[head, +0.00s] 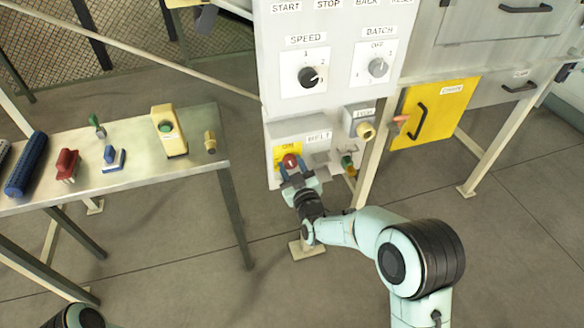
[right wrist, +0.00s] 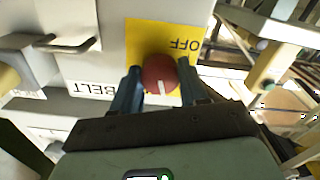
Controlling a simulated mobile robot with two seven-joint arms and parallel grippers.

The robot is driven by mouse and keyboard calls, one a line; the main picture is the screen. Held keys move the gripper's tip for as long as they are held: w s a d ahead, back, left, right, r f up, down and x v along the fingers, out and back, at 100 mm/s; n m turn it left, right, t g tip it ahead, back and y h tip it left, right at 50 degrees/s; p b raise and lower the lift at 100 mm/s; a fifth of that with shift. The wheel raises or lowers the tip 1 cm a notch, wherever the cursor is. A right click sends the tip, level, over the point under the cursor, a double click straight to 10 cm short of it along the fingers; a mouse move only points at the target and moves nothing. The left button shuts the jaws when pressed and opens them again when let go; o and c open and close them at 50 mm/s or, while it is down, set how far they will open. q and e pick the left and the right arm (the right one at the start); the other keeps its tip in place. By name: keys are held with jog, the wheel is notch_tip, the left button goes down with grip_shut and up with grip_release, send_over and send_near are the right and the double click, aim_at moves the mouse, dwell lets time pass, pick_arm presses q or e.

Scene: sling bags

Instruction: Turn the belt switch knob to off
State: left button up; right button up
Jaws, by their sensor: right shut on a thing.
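The belt switch knob (head: 291,160) is red and round with a white mark. It sits on a yellow plate (head: 279,152) low on the grey control panel, beside the BELT label (head: 319,136). My right gripper (head: 292,170) is at the panel, shut on the knob. In the right wrist view, one finger is on each side of the knob (right wrist: 158,69). There its white mark points down, away from the upside-down word OFF at the plate's upper right. The fingers hide the knob's sides. My left gripper is not in view.
Right of the knob are a grey box with a brass fitting (head: 366,131) and a green and yellow part (head: 348,164). A yellow door (head: 428,112) is farther right. A metal table (head: 140,178) with several small parts stands left. The SPEED knob (head: 308,77) is above.

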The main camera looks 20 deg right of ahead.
jog(key=n, duration=0.2)
jog(key=shift+n, duration=0.4)
jog(key=n, duration=0.2)
jog(key=shift+n, duration=0.4)
jog(key=n, duration=0.2)
jog(key=shift+r+n, duration=0.1)
jog(key=shift+n, duration=0.3)
jog(key=n+p, duration=0.1)
jog(key=n, duration=0.2)
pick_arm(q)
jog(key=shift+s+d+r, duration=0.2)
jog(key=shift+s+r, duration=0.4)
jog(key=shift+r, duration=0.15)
pick_arm(e)
jog(key=shift+n, duration=1.4)
pick_arm(q)
jog(key=shift+p, duration=0.3)
pick_arm(e)
jog(key=o, duration=1.1)
jog(key=shift+c, duration=0.2)
